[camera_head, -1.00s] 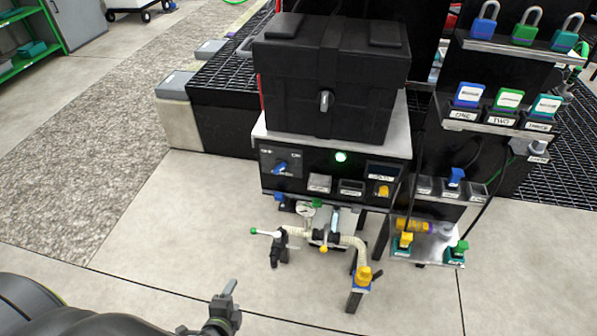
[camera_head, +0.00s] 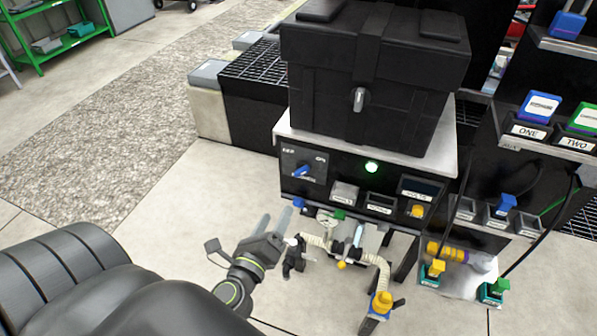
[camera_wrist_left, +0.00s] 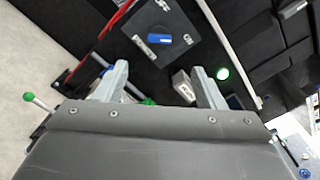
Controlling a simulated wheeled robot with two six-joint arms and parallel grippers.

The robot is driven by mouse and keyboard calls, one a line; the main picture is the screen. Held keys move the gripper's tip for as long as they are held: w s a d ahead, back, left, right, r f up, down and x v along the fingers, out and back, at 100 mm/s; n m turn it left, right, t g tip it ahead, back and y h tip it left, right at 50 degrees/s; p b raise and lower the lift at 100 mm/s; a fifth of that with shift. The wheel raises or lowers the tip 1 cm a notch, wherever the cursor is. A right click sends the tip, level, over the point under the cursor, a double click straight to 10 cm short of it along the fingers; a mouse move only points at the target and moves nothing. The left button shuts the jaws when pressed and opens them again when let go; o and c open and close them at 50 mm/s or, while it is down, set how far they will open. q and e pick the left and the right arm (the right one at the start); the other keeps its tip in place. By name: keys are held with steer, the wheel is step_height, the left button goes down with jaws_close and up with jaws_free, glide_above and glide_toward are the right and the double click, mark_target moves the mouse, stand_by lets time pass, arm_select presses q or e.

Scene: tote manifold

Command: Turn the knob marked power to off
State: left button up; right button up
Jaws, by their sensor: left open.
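The blue-handled knob (camera_head: 302,171) sits on a dark square plate at the left of the black front panel, with small white labels above it. The left wrist view shows the same blue knob (camera_wrist_left: 159,39) close up. Its handle lies roughly level there. My right gripper is out of view.
A lit green lamp (camera_head: 371,167) is right of the knob. A black case (camera_head: 375,85) stands on the unit above the panel. A pale hose (camera_head: 380,265) with valves hangs below, close to my left gripper. Padlocks and marked bins stand at the right. Floor at left is open.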

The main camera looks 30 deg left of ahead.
arm_select(q)
steer(key=p, duration=0.2)
glide_toward(298, 173)
steer(key=x, duration=0.8)
steer(key=shift+w+r, duration=0.15)
steer(key=shift+w+a, duration=0.1)
steer(key=shift+w, duration=0.45)
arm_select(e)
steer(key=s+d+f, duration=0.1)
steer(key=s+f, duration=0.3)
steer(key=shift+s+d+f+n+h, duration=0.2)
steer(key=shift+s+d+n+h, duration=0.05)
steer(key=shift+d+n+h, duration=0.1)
arm_select(q)
steer(key=shift+c, duration=0.4)
steer(key=c, duration=0.9)
